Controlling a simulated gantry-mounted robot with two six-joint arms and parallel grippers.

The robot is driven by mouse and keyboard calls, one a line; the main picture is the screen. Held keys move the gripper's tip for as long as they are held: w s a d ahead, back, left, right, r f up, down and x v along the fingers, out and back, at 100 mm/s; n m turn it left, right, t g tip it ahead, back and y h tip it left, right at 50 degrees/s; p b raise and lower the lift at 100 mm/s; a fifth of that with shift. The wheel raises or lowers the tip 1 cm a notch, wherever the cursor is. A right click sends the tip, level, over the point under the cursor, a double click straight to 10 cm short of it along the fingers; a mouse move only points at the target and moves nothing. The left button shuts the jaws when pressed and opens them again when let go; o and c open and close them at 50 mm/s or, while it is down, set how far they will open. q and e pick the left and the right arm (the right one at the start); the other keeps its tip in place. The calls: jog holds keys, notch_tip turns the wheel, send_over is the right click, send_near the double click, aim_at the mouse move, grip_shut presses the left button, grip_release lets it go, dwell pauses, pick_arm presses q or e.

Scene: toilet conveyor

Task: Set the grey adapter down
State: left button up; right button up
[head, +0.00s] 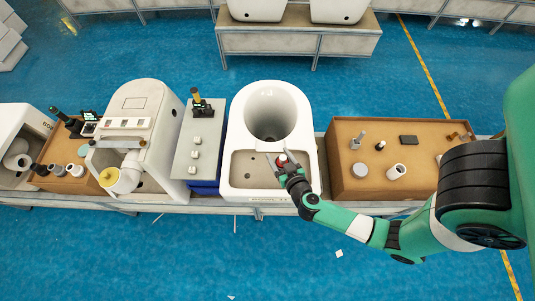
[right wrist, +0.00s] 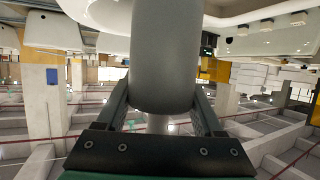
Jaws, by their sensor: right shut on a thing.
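My right gripper (head: 284,162) is over the flat rear part of the white toilet bowl (head: 240,130), near its right side. In the right wrist view it is shut on the grey adapter (right wrist: 166,55), a smooth grey cylinder between both fingers. A thinner pale piece shows below the cylinder, between the fingers. In the head view the adapter is mostly hidden by the gripper; a small red and white spot shows at the fingertips. I cannot tell whether the adapter touches the bowl. My left gripper is not in view.
A brown box (head: 344,133) with small parts stands right of the bowl. Left of it are a grey tray (head: 186,150) with white blocks, a white toilet unit (head: 137,105) and another brown box (head: 72,184) with grey cylinders. All stand on the conveyor.

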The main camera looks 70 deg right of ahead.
jog(key=w+f+b, duration=0.1)
jog(key=f+b, duration=0.1)
jog(key=f, duration=0.1)
jog(key=w+d+f+b, duration=0.1)
jog(key=w+f+b, duration=0.1)
jog(key=f, duration=0.1)
jog(key=w+d+f+b, duration=0.1)
jog(key=w+f+b, duration=0.1)
jog(key=f+b, duration=0.1)
jog(key=shift+d+f, duration=0.2)
jog(key=shift+f, duration=0.1)
jog(key=shift+r, duration=0.2)
jog(key=shift+f, duration=0.1)
jog(key=o, duration=1.5)
jog(key=shift+c, duration=0.2)
